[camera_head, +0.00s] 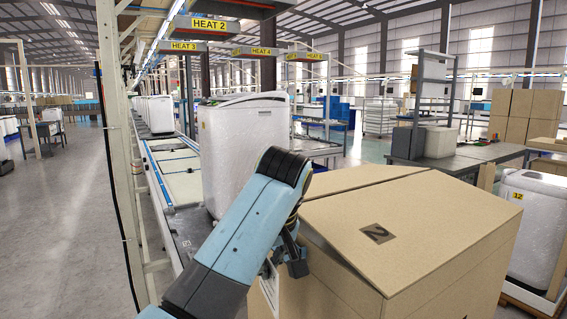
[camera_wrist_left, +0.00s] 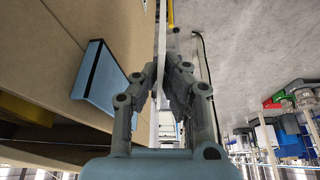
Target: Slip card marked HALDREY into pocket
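My left gripper (camera_head: 283,262) is beside the left face of a large cardboard carton (camera_head: 400,230). In the left wrist view the fingers (camera_wrist_left: 168,68) are close together on a thin white card (camera_wrist_left: 161,35), seen edge-on. A piece of white, probably this card (camera_head: 269,287), shows below the gripper in the head view. No lettering is readable on it. A blue pocket (camera_wrist_left: 98,85) with a dark opening along one edge is on the carton face, apart from the fingers and to their left. The pocket is hidden in the head view. My right gripper is not in view.
A white wrapped appliance (camera_head: 240,145) stands on the conveyor line (camera_head: 172,170) behind my left arm. Another wrapped unit (camera_head: 535,225) is right of the carton. A workbench (camera_head: 460,160) stands behind it. Open floor (camera_head: 60,220) lies at the left.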

